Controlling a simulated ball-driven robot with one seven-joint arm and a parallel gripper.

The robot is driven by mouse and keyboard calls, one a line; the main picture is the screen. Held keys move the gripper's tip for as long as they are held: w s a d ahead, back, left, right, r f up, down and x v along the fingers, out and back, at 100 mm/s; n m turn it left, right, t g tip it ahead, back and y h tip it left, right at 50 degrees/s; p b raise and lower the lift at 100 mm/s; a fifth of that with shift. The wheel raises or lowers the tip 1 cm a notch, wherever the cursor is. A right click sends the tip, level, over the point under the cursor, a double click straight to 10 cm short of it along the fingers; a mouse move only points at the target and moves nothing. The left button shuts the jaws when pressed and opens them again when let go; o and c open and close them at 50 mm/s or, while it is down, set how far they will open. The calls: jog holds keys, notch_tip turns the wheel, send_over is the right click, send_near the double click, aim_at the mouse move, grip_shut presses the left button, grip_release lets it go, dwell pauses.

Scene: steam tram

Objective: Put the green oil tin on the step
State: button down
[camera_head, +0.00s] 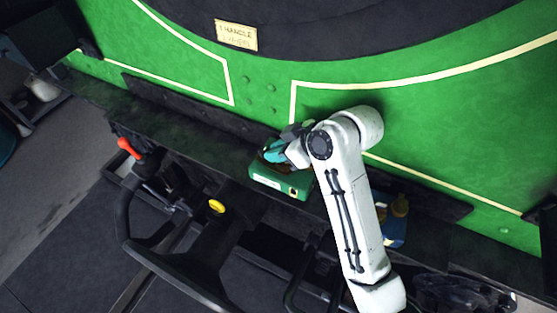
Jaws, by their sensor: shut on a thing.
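The green oil tin (278,182) is a box with a pale label and a small dark square on its front, in the middle of the head view. My gripper (272,155) reaches in from the right and is shut on the tin at its upper side. Teal parts show at the jaws, and the arm's wrist hides part of the tin's top. The step (190,137) is the long dark ledge along the foot of the green tram side. The tin is at the ledge's front edge; I cannot tell whether it touches it.
A blue and yellow container (396,222) sits on the ledge right of my arm, partly hidden. A red-handled lever (128,147) and a yellow knob (216,206) stand in front. The ledge left of the tin looks clear.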

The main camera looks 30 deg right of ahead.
jog(key=f+b, duration=0.2)
jog(key=b, duration=0.1)
jog(key=shift+w+d+f, duration=0.2)
jog(key=shift+w+f, duration=0.1)
jog(key=shift+f, duration=0.05)
jog(key=shift+f+b, duration=0.6)
jog(key=shift+b, duration=0.2)
jog(key=c, duration=1.1)
grip_release()
jog(key=shift+o, duration=0.2)
jog(key=shift+s, duration=0.1)
jog(key=v, duration=1.2)
